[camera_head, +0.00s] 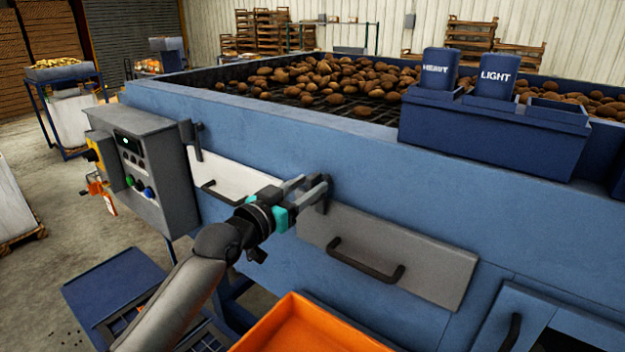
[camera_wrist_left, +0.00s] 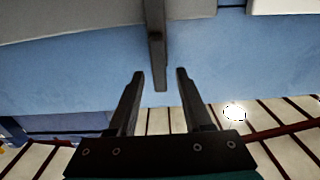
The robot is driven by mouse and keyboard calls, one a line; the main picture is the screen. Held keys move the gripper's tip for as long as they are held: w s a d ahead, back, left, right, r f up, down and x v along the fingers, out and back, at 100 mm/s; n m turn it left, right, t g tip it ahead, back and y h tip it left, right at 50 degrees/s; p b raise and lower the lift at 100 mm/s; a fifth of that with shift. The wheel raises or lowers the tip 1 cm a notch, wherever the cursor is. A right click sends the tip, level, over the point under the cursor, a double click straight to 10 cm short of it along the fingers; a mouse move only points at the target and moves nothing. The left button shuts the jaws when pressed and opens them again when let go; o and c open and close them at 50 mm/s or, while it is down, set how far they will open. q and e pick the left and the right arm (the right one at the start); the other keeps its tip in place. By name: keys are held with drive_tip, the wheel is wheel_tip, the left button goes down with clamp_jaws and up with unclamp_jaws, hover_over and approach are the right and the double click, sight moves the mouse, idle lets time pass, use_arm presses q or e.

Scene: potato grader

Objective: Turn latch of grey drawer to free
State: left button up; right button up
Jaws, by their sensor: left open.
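The grey drawer (camera_head: 430,268) is a flat light-grey front with a black bar handle (camera_head: 365,262), set in the blue side of the grader. Its dark latch (camera_head: 323,205) is at the drawer's upper left corner, partly hidden by my left gripper (camera_head: 310,187). In the left wrist view the latch (camera_wrist_left: 157,45) is a dark bar reaching from the top of the picture to between the tips of my open left gripper (camera_wrist_left: 160,73). A gap shows on both sides of the bar, so the fingers do not grip it. My right gripper is not in view.
A white drawer (camera_head: 232,178) with its own dark latch (camera_head: 190,138) is to the left, beside a control box (camera_head: 150,170). An orange crate (camera_head: 300,330) is below.

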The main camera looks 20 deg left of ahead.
use_arm(q)
drive_tip(key=shift+x, duration=1)
clamp_jaws()
idle(0.9)
